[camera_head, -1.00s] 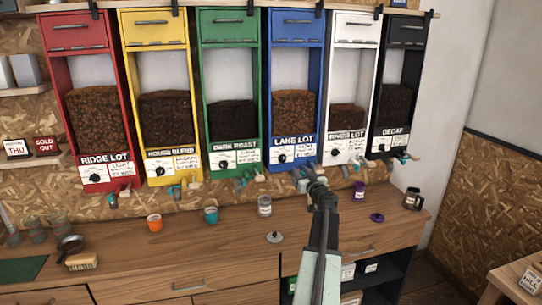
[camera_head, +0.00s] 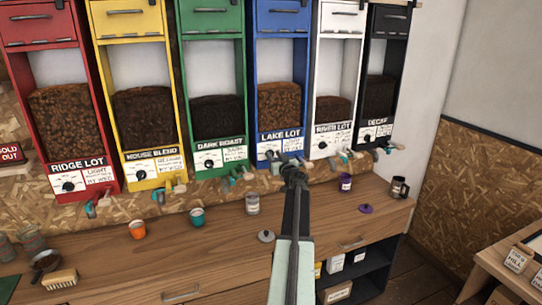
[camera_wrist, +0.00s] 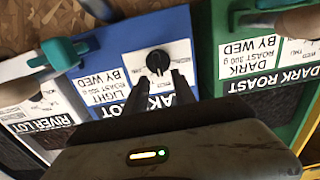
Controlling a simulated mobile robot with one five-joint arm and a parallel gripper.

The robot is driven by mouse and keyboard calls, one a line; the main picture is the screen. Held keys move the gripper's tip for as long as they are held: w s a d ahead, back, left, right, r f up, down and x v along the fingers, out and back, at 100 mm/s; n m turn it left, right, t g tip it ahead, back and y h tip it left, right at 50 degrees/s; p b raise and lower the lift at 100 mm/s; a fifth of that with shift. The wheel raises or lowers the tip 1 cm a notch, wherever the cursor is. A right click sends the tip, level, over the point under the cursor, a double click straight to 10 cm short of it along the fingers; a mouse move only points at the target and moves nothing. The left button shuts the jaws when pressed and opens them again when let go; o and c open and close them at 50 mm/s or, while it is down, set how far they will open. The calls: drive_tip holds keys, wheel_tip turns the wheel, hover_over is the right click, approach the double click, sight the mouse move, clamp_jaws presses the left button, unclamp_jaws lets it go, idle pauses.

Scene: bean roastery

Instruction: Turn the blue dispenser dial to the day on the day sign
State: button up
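The blue dispenser (camera_head: 255,95), labelled LAKE LOT, stands in the row on the wall, with a white card on its lower front. Its black round dial (camera_wrist: 157,61) sits on the card in the wrist view, which shows the labels upside down. The dial's exact setting is too small to read. My gripper (camera_wrist: 157,83) is open, its two dark fingertips apart just short of the dial, one towards each side. Whether they touch it I cannot tell. In the head view my gripper (camera_head: 290,162) is at the blue dispenser's lower front. The day sign is out of view now.
The green dispenser (camera_head: 243,70) and white dispenser (camera_head: 317,70) stand close on either side. Spouts with teal handles stick out below the dispensers. A jar (camera_head: 252,204), cups and a lid (camera_head: 266,236) stand on the wooden counter (camera_head: 200,250) below.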

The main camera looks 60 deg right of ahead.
drive_tip(key=shift+x, duration=0.85)
clamp_jaws()
drive_tip(key=shift+a, duration=0.1)
drive_tip(key=shift+s+m, duration=0.1)
drive_tip(key=shift+m, duration=0.2)
drive_tip(key=m, duration=0.3)
drive_tip(key=shift+s+d+f+m, duration=0.1)
drive_tip(key=shift+s+d+m, duration=0.05)
drive_tip(key=shift+d+m, duration=0.15)
drive_tip(key=shift+s+d+f+m, duration=0.1)
drive_tip(key=shift+m, duration=0.75)
drive_tip(key=shift+s+d+m, duration=0.1)
drive_tip(key=shift+m, duration=0.75)
unclamp_jaws()
